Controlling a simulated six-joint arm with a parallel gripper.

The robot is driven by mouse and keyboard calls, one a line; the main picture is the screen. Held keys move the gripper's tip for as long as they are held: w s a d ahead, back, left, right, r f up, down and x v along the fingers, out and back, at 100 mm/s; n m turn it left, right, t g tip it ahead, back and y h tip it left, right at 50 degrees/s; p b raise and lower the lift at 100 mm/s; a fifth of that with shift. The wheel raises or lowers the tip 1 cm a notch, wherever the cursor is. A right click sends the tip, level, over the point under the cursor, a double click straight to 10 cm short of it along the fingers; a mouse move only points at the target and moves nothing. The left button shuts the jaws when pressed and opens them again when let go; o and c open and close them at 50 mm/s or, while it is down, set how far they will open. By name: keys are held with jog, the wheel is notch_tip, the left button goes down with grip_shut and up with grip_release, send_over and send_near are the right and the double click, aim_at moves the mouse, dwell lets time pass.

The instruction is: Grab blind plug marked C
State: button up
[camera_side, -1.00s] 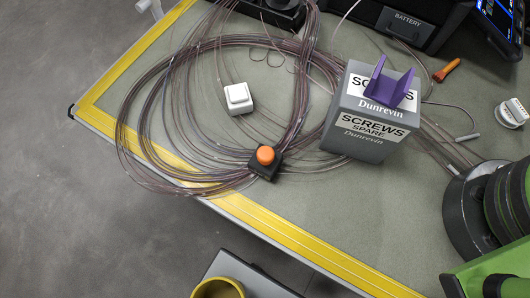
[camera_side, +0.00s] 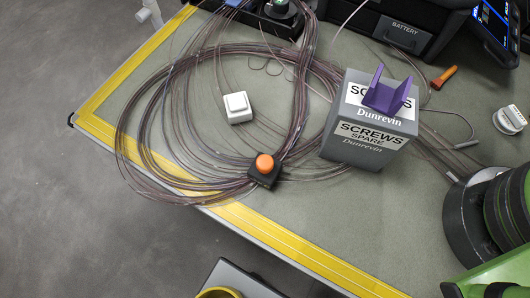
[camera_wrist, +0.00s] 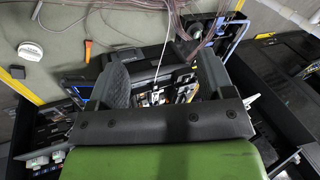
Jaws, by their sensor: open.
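I cannot make out a plug marked C in either view; no letter C is legible. My gripper (camera_wrist: 163,65) shows in the wrist view, with its two dark fingers spread wide and no object clearly held between them. Beyond the fingers is an open dark case (camera_wrist: 140,62) with small tools and parts in it, partly hidden by the gripper. The gripper is not in the side view.
A grey screws box (camera_side: 352,148) with a purple holder (camera_side: 387,92) stands on the mat. Coiled fibres (camera_side: 150,130) lie around a white switch (camera_side: 237,107) and an orange button (camera_side: 264,163). The battery case (camera_side: 400,35) is at the back. The mat's front middle is clear.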

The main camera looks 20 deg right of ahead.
jog(key=w+a+f+g, duration=0.2)
jog(key=a+f, duration=0.3)
jog(key=a, duration=0.2)
jog(key=m+g+h, duration=0.1)
jog(key=m+h, duration=0.2)
send_over(263, 164)
jog(key=f, duration=1.3)
jog(key=shift+w+d+f, duration=0.25)
jog(key=shift+f, duration=0.15)
jog(key=f, duration=0.4)
jog(key=shift+s+a+f, duration=0.15)
jog(key=shift+s+f, duration=0.05)
jog(key=shift+f, duration=0.15)
notch_tip(263, 164, down, 6)
jog(key=shift+s+r, duration=0.1)
jog(key=shift+a, duration=0.1)
jog(key=c, duration=1)
